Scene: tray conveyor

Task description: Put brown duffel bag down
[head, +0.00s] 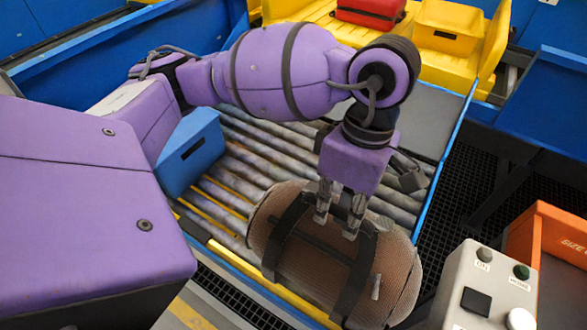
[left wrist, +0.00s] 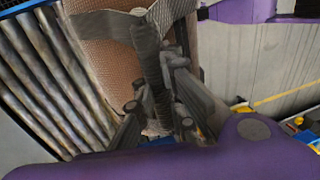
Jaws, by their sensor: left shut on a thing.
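The brown duffel bag (head: 395,270) has dark straps and lies along the lower middle of the head view, over the near end of the roller conveyor. My left gripper (head: 338,222) points down at the bag's top and is shut on its dark strap. In the left wrist view my left gripper (left wrist: 160,115) has its fingers at the strap, with the brown duffel bag (left wrist: 110,55) behind them. The bag's underside is hidden, so I cannot tell whether it touches the rollers. My right gripper is not in view.
The roller conveyor (head: 232,165) has blue side rails and a blue bin (head: 190,152) at its left. A yellow tray (head: 420,70) at the back holds a red case (head: 368,10) and a yellow box (head: 450,27). A control box (head: 490,290) and orange bin (head: 548,250) stand at lower right.

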